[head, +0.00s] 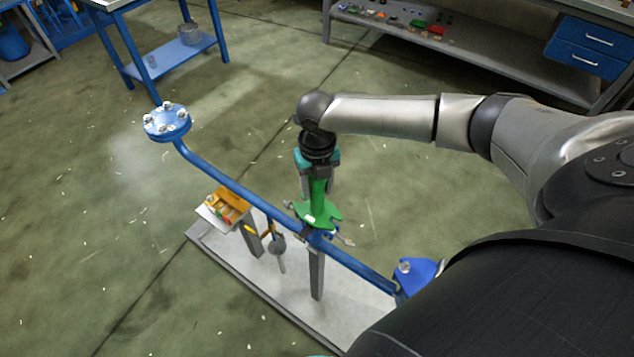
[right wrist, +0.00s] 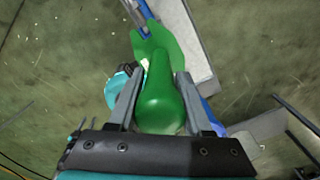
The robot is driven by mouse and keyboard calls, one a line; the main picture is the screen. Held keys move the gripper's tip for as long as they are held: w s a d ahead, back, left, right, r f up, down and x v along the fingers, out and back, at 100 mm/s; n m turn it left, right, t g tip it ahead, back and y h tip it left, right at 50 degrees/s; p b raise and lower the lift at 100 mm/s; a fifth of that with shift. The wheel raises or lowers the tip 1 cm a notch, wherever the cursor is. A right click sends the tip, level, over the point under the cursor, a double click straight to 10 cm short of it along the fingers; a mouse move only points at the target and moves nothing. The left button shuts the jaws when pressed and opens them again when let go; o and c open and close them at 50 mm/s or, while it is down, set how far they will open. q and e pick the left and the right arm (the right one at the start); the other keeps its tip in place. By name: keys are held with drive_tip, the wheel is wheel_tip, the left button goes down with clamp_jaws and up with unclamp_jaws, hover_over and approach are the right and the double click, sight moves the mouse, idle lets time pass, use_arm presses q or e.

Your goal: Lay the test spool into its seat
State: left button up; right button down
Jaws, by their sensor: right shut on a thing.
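A long blue pipe (head: 235,185), which looks like the test spool, has a bolted round flange (head: 167,121) at its far left end and a blue end piece (head: 418,275) at lower right. A green piece (head: 318,213) with a forked foot stands upright at the pipe's middle; whether it touches the pipe is unclear. My right gripper (head: 318,172) is shut on the green piece's upper part. The right wrist view shows the green grip (right wrist: 162,105) between both fingers. A grey post (head: 317,272) stands below the pipe; contact there is unclear. My left gripper is not in view.
A pale base plate (head: 290,305) lies under the pipe. A small stand holds an orange tray (head: 228,203) of small parts close to the pipe. A blue table (head: 180,55) and a long workbench (head: 470,60) stand behind. The floor at left is clear.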

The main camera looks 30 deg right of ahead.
drive_tip(key=shift+w+r+p, duration=0.1)
drive_tip(key=shift+r+p, duration=0.05)
drive_tip(key=shift+p, duration=0.8)
idle(1.7)
drive_tip(key=shift+f+b, duration=0.5)
drive_tip(key=shift+f, duration=0.4)
drive_tip(key=shift+c, duration=1.5)
unclamp_jaws()
drive_tip(key=shift+o, duration=0.3)
drive_tip(key=shift+s+f, duration=0.15)
drive_tip(key=shift+s, duration=0.1)
wheel_tip(320, 180, up, 16)
drive_tip(key=shift+w+f+p, duration=0.1)
drive_tip(key=shift+f+p, duration=0.15)
drive_tip(key=shift+p, duration=0.95)
